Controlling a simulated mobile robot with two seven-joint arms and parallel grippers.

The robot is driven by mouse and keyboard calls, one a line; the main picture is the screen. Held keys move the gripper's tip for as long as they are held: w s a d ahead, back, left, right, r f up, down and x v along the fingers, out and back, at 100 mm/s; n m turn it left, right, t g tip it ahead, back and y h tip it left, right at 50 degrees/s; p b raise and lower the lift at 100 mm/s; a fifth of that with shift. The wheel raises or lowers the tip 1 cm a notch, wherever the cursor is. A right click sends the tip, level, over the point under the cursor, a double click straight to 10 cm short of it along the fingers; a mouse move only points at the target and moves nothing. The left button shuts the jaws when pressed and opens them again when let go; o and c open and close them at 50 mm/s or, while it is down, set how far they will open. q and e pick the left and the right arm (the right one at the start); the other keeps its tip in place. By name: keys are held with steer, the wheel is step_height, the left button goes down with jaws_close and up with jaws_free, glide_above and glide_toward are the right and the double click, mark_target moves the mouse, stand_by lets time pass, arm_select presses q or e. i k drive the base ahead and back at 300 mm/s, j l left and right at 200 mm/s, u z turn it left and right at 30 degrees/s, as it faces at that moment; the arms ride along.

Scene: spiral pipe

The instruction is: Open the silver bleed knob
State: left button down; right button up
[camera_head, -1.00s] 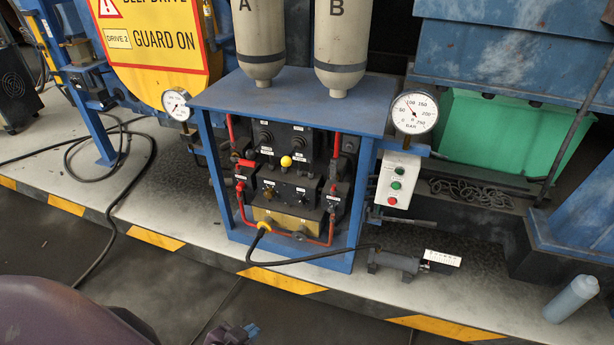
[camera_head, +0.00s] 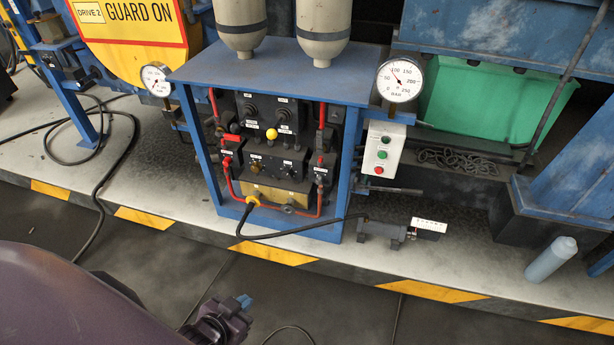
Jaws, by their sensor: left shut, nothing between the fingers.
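The blue-framed valve cabinet (camera_head: 265,72) stands in the middle of the head view, its open front facing me. Inside are black valve blocks with small dark knobs, a yellow ball knob (camera_head: 271,134), red pipes and a brass block (camera_head: 262,192). A small grey round fitting (camera_head: 288,209) sits low on the brass block; it may be the silver bleed knob, but it is too small to tell. My left gripper (camera_head: 240,306) is shut and empty at the bottom of the view, in front of and apart from the cabinet. My right gripper is out of view.
A pressure gauge (camera_head: 399,79) and a button box (camera_head: 383,149) are on the cabinet's right. The floor before the striped edge is mostly clear.

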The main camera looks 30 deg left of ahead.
mark_target(320, 179)
steer(key=i+j+u, duration=0.1)
steer(key=u, duration=0.25)
steer(key=i+j+u, duration=0.1)
steer(key=j+u, duration=0.25)
steer(key=i+j+u, duration=0.1)
steer(key=u, duration=0.25)
